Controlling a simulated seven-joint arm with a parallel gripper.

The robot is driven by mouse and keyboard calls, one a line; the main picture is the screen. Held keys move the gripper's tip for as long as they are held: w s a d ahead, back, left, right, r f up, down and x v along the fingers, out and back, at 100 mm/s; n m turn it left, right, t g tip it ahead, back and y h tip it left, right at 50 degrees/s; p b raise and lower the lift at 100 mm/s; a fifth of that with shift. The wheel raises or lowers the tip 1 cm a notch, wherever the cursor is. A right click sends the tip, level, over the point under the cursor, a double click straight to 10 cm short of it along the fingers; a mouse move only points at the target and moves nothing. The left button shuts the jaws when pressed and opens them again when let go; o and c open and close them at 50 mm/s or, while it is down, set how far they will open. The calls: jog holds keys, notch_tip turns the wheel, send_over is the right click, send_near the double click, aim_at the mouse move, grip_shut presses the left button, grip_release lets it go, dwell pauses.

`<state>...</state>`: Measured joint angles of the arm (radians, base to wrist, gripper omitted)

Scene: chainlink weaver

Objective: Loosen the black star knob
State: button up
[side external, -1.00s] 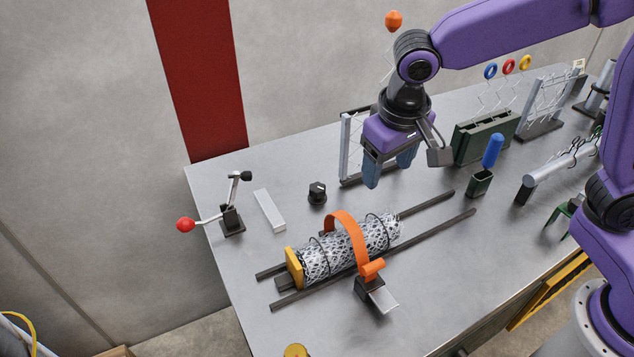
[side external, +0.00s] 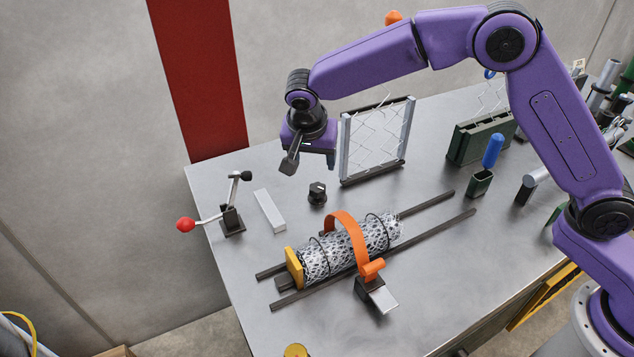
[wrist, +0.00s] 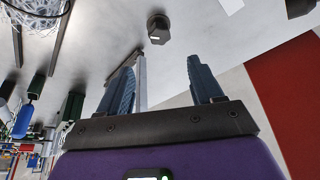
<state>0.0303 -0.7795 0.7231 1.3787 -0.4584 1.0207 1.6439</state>
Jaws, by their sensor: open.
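In the side view the fingers are mostly hidden.
A wire-mesh frame (side external: 376,140) stands just right of my gripper. The mesh roll (side external: 325,256) with an orange strap (side external: 350,235) lies on dark rails in front of the knob. A pale bar (side external: 270,210) and a red-balled lever (side external: 230,217) are to the left.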

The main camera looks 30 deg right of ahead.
aim_at(317, 185)
jog(key=x, duration=1.1)
jog(key=shift+w+d+f, duration=0.1)
jog(key=shift+w+f, duration=0.1)
jog(key=shift+f, duration=0.15)
jog(key=c, duration=1)
